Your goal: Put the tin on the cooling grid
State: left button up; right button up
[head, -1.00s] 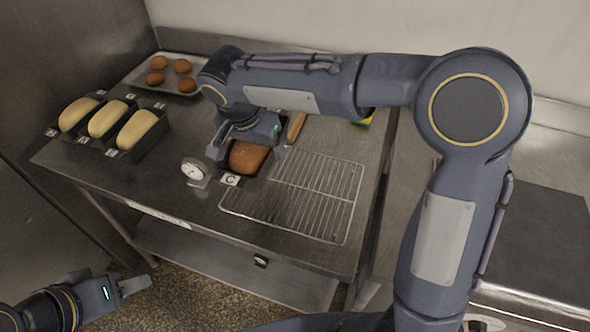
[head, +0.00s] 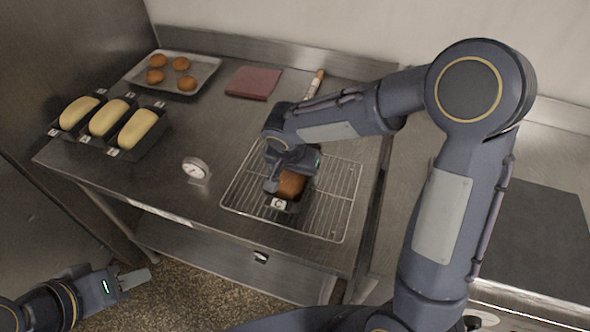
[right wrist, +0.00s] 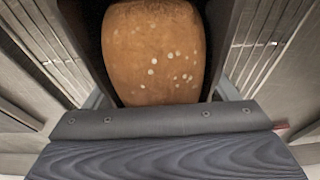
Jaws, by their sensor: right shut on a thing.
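The tin (head: 279,204), dark with a "C" label and a brown baked loaf (head: 291,184) in it, is over the middle of the wire cooling grid (head: 331,228). My right gripper (head: 288,172) is shut on the tin from above and hides part of it. Whether the tin touches the grid I cannot tell. In the right wrist view the loaf (right wrist: 155,52) fills the middle between dark tin walls, with grid wires on both sides. My left gripper (head: 134,279) is low at the left, off the table; its fingers look close together, but their gap is unclear.
Several dark tins with pale dough (head: 108,118) stand at the left. A tray of buns (head: 205,68), a red cloth (head: 253,83) and a rolling pin (head: 315,84) lie at the back. A round dial timer (head: 195,169) stands left of the grid.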

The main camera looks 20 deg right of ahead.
jog(key=shift+f+b, duration=0.15)
jog(key=shift+b, duration=0.15)
jog(key=o, duration=1.1)
jog(key=shift+c, duration=0.2)
jog(key=v, duration=1.2)
jog(key=shift+r, duration=0.25)
jog(key=s+d+f+n+t+y, duration=0.1)
jog(key=s+d, duration=0.3)
jog(key=s, duration=0.6)
jog(key=s+d+f+n+t+y, duration=0.1)
jog(key=s+d+n+y, duration=0.3)
jog(key=s, duration=0.6)
jog(key=shift+d+t+y, duration=0.3)
jog(key=shift+d+t, duration=0.2)
jog(key=shift+d, duration=0.2)
